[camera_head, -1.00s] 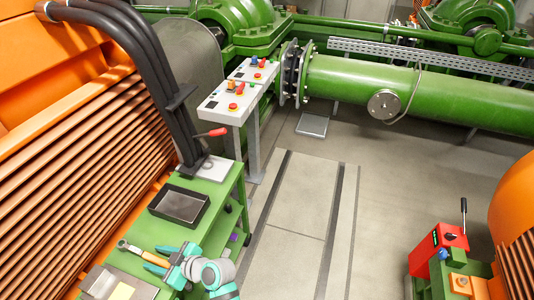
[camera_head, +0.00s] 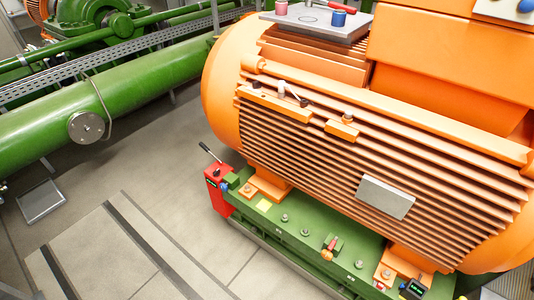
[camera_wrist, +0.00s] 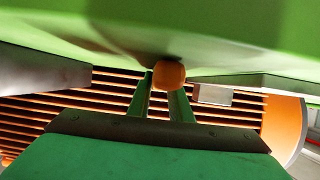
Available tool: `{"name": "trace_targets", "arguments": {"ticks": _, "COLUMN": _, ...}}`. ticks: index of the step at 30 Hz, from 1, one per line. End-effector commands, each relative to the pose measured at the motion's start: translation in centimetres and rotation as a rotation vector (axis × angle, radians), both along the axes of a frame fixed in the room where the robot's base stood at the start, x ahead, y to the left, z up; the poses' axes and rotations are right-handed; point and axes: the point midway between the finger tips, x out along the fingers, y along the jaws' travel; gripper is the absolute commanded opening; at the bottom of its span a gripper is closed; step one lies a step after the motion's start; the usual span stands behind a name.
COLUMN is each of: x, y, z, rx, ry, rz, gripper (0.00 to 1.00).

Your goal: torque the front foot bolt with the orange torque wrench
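The big orange motor (camera_head: 310,130) stands on a green base (camera_head: 290,228) in the head view. Its left orange foot (camera_head: 270,186) carries a bolt (camera_head: 248,188), and its right orange foot (camera_head: 405,262) carries another bolt (camera_head: 386,274). I cannot tell which is the front one. My gripper (camera_wrist: 168,88) shows only in the wrist view, its two green fingers closed on a rounded orange piece (camera_wrist: 170,74). This looks like the orange torque wrench seen end-on; the rest of it is hidden. The motor's ribs show behind the fingers.
A red box with a lever (camera_head: 216,190) stands beside the base's left end. A small device with a dark display (camera_head: 413,288) is by the right foot. A green pipe (camera_head: 100,90) runs along the left. Floor (camera_head: 150,205) before the base is clear.

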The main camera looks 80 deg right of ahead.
Motion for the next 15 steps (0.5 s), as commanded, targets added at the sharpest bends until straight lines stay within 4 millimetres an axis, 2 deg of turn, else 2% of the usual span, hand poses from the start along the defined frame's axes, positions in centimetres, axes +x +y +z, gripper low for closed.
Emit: {"name": "trace_targets", "arguments": {"ticks": 15, "x": 0.04, "y": -0.01, "z": 0.27, "rx": 0.001, "ry": -0.002, "rz": -0.001, "gripper": 0.00}}
